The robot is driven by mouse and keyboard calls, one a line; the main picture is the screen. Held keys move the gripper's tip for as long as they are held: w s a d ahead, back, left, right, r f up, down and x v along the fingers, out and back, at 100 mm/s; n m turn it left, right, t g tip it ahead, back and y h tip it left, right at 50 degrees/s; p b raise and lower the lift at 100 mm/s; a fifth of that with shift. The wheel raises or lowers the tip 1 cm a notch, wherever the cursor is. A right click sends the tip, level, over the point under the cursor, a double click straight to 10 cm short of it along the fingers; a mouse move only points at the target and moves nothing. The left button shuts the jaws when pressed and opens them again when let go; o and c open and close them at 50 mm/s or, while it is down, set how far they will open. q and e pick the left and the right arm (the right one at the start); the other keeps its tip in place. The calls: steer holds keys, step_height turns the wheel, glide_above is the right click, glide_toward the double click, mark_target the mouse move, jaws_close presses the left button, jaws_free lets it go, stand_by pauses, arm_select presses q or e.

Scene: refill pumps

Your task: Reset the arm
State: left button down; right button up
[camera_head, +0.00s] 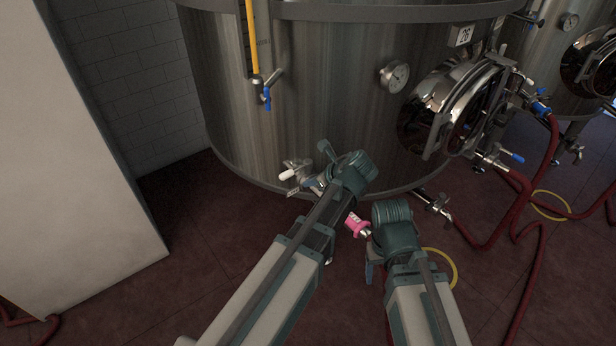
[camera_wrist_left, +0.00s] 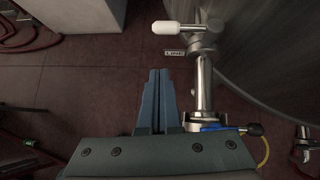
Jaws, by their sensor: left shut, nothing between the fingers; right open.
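My left gripper (camera_head: 326,152) is in front of the lower wall of the steel tank (camera_head: 300,110), close to a metal valve with a white-tipped handle (camera_head: 288,175). In the left wrist view, its fingers (camera_wrist_left: 160,98) are together and empty. The valve's metal pipe (camera_wrist_left: 205,85) stands just right of the fingers, and its white handle (camera_wrist_left: 180,28) is beyond them. My right gripper (camera_head: 369,268) is open below its wrist, mostly hidden by my arm. A pink fitting (camera_head: 356,225) shows beside the right wrist; I cannot tell whether it touches the gripper.
Red hoses (camera_head: 520,215) lie on the right floor.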

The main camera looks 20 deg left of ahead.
arm_select(q)
steer(key=p+v, duration=0.1)
steer(key=v, duration=0.1)
steer(key=shift+s+d+r, duration=0.25)
arm_select(e)
steer(key=shift+s+d+r, duration=0.1)
steer(key=shift+d+r, duration=0.2)
steer(key=shift+r, duration=0.2)
steer(key=shift+s+d+r, duration=0.1)
steer(key=shift+d+r, duration=0.15)
steer(key=shift+r, duration=0.25)
